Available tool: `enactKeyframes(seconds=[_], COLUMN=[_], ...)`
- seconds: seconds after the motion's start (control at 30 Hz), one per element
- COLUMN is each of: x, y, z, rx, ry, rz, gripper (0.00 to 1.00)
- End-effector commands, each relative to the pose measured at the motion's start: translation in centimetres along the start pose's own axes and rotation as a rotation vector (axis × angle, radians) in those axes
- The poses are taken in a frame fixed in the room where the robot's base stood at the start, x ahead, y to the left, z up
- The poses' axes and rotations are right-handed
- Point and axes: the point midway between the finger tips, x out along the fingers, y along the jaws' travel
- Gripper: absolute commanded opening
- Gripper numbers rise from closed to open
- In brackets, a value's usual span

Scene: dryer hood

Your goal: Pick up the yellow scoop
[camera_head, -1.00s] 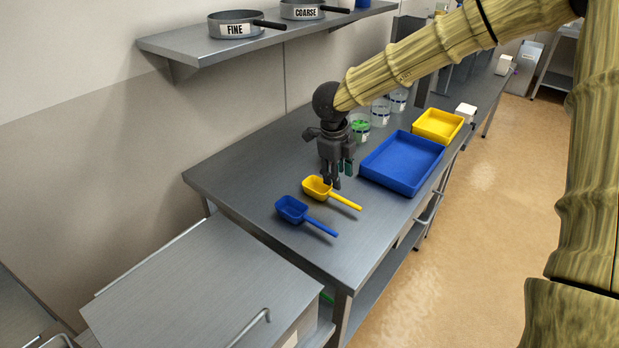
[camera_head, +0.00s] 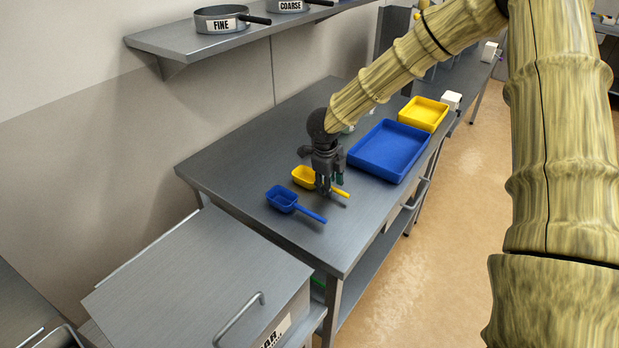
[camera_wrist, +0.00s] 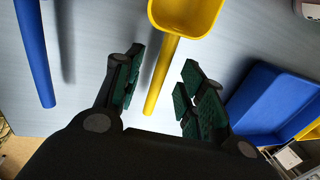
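The yellow scoop (camera_head: 303,177) lies on the steel table, its handle pointing to the lower right in the head view. My gripper (camera_head: 326,190) is over its handle, hiding part of it. In the wrist view the scoop's yellow bowl (camera_wrist: 185,14) is at the top and its handle runs down between the fingers of my gripper (camera_wrist: 165,95). The fingers are open, one on each side of the handle, with gaps showing. I cannot tell the exact height of the fingertips above the table.
A blue scoop (camera_head: 283,198) lies to the left of the yellow one; its handle also shows in the wrist view (camera_wrist: 35,50). A blue tray (camera_head: 389,151) and a yellow tray (camera_head: 423,113) stand to the right. A shelf (camera_head: 180,46) with labelled sieves hangs above.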

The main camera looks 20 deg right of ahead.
Motion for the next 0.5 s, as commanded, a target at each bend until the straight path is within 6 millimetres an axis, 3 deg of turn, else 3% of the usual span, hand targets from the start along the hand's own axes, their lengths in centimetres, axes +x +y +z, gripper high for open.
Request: enactKeyframes(seconds=[0.37,0.5], x=[1.05,1.05], y=[0.08,0.09], z=[0.02,0.03], rx=[-0.001,-0.001], ry=[0.0,0.0], rz=[0.001,0.001], gripper=[0.4,0.18])
